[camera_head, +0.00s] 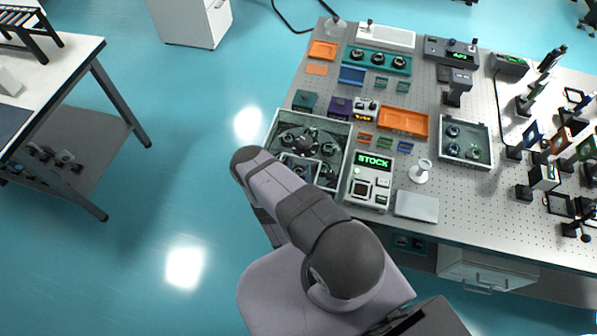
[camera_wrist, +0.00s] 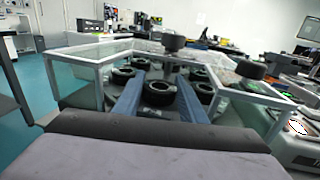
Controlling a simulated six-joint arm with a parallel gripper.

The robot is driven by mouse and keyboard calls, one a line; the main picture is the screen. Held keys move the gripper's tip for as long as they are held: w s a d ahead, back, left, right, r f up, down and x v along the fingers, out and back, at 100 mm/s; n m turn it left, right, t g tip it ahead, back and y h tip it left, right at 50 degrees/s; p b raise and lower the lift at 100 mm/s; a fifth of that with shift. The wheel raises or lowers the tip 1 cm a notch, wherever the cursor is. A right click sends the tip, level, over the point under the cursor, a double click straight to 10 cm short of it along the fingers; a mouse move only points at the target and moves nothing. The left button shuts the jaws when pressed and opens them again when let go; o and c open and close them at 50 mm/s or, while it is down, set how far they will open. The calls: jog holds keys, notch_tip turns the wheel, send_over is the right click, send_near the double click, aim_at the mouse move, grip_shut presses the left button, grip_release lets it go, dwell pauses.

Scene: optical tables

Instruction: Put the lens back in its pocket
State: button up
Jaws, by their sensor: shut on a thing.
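In the wrist view, my gripper's two blue-grey fingers (camera_wrist: 160,100) reach into a clear-walled, grey-rimmed bin (camera_wrist: 97,62). A black ring-shaped lens (camera_wrist: 158,91) sits between the fingers, and they are shut on it. In the head view, this bin (camera_head: 347,160) stands at the table's front left edge, with my arm over its near part. My gripper and the held lens are mostly hidden there by my arm. Several similar black-rimmed lenses (camera_head: 289,140) lie loose in the bin. A teal rack (camera_head: 350,58) with three round lens pieces stands at the back; I cannot tell which pocket belongs to the held lens.
A grey device with a green STOCK display (camera_head: 374,162) stands right of the bin. A grey tray (camera_head: 442,150) with several round pieces and an orange tray (camera_head: 403,120) lie further right and back. Tall optic mounts (camera_head: 544,178) crowd the right side.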

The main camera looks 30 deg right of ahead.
jog(key=o, duration=0.9)
jog(key=shift+f, duration=0.15)
jog(key=shift+r+p, duration=0.35)
jog(key=shift+s+a+f, duration=0.15)
jog(key=shift+a, duration=0.1)
jog(key=v, duration=0.4)
jog(key=shift+a, duration=0.1)
jog(key=shift+p+v, duration=0.35)
jog(key=shift+v, duration=3.3)
jog(key=shift+s, duration=0.15)
